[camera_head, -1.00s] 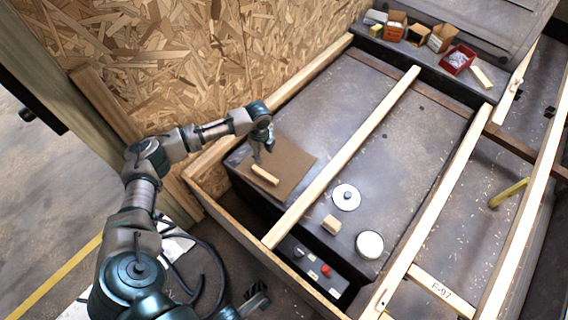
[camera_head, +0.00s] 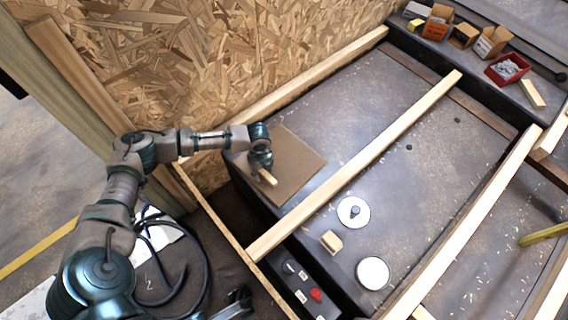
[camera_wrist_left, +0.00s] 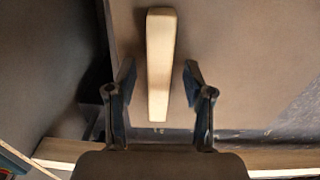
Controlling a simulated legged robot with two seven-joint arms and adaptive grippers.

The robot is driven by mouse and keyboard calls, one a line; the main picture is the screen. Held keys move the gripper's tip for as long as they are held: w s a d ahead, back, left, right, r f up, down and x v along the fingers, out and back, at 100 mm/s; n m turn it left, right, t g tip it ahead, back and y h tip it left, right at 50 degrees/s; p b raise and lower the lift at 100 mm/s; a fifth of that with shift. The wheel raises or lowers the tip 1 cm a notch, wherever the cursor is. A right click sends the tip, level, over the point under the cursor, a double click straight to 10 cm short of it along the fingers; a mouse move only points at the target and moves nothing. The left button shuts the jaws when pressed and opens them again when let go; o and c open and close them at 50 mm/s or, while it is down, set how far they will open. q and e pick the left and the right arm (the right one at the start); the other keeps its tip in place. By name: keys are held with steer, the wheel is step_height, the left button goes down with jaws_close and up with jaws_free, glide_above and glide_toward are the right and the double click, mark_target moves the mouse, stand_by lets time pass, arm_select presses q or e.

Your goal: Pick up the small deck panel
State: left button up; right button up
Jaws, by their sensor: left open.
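The small deck panel (camera_head: 302,165) is a flat brown square lying on the dark deck at the left, beside the chipboard wall. A pale wooden grip bar (camera_head: 268,178) stands on it; the left wrist view shows the bar (camera_wrist_left: 160,50) lengthwise over the brown panel (camera_wrist_left: 235,55). My left gripper (camera_head: 259,176) is above the bar, pointing down. In the left wrist view its fingers (camera_wrist_left: 159,68) are open, one to each side of the bar with gaps visible. A dark part at the bottom edge appears to be my right gripper (camera_head: 238,303); its jaws are unclear.
A long wooden batten (camera_head: 360,160) crosses the deck right of the panel. A white disc with a knob (camera_head: 353,211), a wooden block (camera_head: 331,242) and a white round lid (camera_head: 372,273) lie beyond it. Small boxes (camera_head: 465,36) stand at the back right.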

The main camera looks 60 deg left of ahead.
arm_select(q)
steer(key=shift+d+r, duration=0.1)
steer(key=shift+r, duration=0.25)
steer(key=shift+d+r, duration=0.15)
steer(key=shift+d, duration=0.1)
steer(key=c, duration=0.8)
jaws_close()
